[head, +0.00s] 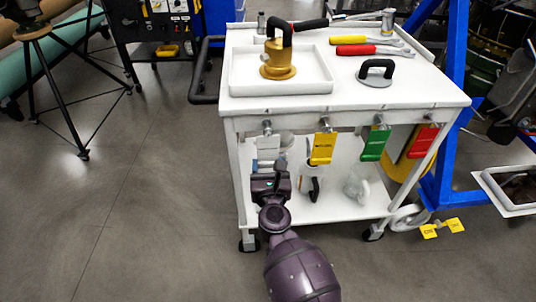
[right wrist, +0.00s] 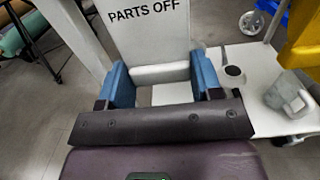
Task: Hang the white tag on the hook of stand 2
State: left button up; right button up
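The white tag (head: 268,147) hangs under the front edge of the cart, from the leftmost hook (head: 267,127). In the right wrist view the white tag (right wrist: 150,35) reads "PARTS OFF". My right gripper (head: 268,168) is at the tag's lower end. In the right wrist view the blue fingers of my right gripper (right wrist: 163,82) stand apart, one on each side of the tag's lower edge. I see no clear gap there, but cannot tell whether they press on it. My left gripper is out of view. I cannot identify stand 2 or its hook.
A yellow tag (head: 322,148), a green tag (head: 375,144) and a red tag (head: 422,140) hang along the same edge of the white cart (head: 345,104). Tools lie on top. A blue frame (head: 441,182) stands close at right.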

jog(key=c, duration=0.5)
jog(key=shift+s, duration=0.7)
jog(key=shift+s+d, duration=0.15)
jog(key=shift+s, duration=1.1)
